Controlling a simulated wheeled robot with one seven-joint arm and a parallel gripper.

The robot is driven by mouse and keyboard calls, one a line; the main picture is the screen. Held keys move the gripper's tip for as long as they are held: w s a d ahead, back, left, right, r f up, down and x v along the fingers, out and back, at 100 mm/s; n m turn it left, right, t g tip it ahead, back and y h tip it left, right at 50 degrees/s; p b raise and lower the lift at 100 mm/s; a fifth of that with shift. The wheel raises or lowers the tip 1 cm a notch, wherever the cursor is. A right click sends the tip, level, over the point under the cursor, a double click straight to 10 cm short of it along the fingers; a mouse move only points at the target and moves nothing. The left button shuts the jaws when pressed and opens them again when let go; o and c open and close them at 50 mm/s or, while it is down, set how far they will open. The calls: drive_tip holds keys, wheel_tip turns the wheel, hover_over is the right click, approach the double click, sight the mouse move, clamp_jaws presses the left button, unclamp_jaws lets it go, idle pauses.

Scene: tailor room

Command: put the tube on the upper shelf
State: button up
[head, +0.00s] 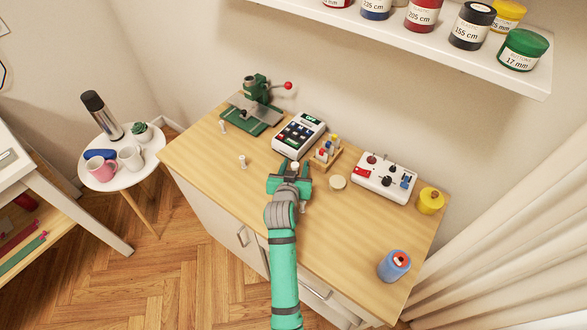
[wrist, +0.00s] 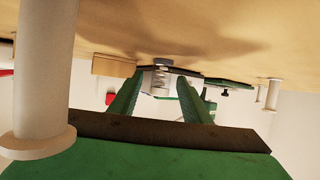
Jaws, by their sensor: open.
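My gripper (head: 290,168) is low over the wooden worktop, its green fingers apart and pointing toward the wall. A small pale spool-like tube (head: 295,165) shows near the fingertips. In the wrist view, a small white piece with a grey end (wrist: 160,78) shows in the gap between the fingers (wrist: 158,100), not visibly gripped. A large pale tube (wrist: 45,65) with a flanged end stands close at the left of that view. Similar small white tubes (head: 242,161) (head: 222,126) stand left of my gripper. I cannot tell which one is meant. The upper shelf (head: 480,62) is at the upper right.
Labelled jars (head: 424,14) crowd the shelf. The worktop's front-left area is mostly clear.

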clamp_jaws()
